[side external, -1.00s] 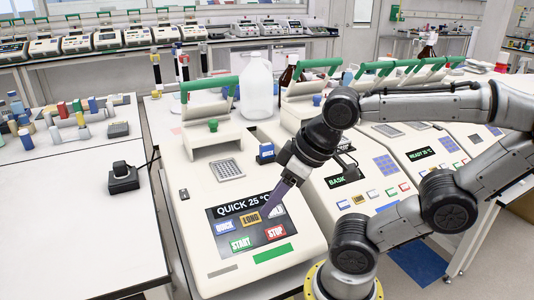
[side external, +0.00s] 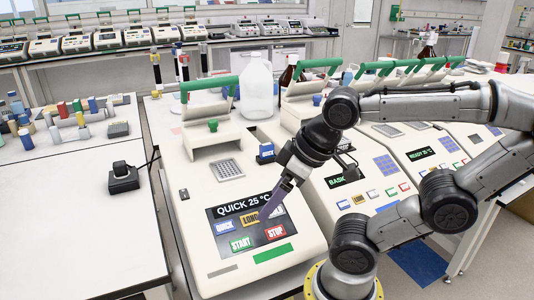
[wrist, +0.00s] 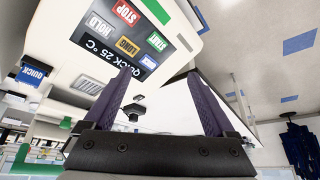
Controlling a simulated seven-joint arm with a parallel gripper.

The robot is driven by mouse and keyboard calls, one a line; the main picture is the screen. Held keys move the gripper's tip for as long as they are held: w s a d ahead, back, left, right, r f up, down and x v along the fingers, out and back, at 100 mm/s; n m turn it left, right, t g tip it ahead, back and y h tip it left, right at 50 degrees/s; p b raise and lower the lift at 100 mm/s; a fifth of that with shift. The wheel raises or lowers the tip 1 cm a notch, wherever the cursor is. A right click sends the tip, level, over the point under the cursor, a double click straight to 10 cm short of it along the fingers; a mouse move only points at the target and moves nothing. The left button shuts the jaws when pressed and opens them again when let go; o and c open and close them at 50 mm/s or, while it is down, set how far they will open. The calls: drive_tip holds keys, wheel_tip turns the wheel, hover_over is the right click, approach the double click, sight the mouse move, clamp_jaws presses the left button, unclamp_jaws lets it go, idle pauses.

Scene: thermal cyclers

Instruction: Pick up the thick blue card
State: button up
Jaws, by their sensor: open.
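A thick blue card with a white QUICK label (side external: 266,153) stands on the top of the nearest thermal cycler, behind its screen and right of the metal well block. It also shows at the left edge of the wrist view (wrist: 32,74). My gripper (side external: 264,216) points down over the cycler's screen, in front of the card and apart from it. In the wrist view, the two purple fingers (wrist: 160,80) are spread with nothing between them.
The cycler's screen (side external: 250,224) has QUICK, LONG, HOLD, START and STOP buttons below my fingers. A raised lid with a green handle (side external: 210,84) stands behind. A second cycler (side external: 345,180) is close on the right. A clear jug (side external: 256,90) stands farther back.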

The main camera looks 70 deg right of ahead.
drive_tip(key=w+d+r+m+g, duration=0.3)
drive_tip(key=w+d+r+m, duration=0.1)
drive_tip(key=w+d+r, duration=0.75)
drive_tip(key=m+g, duration=0.3)
drive_tip(key=m, duration=0.2)
hover_over(267, 144)
wheel_tip(267, 144, down, 3)
drive_tip(key=f, duration=0.8)
drive_tip(key=shift+a+f, duration=0.25)
drive_tip(key=shift+a, duration=0.15)
drive_tip(key=shift+d+f, duration=0.15)
drive_tip(key=shift+f, duration=1.2)
drive_tip(key=shift+d+f, duration=0.1)
drive_tip(key=shift+f, duration=1.2)
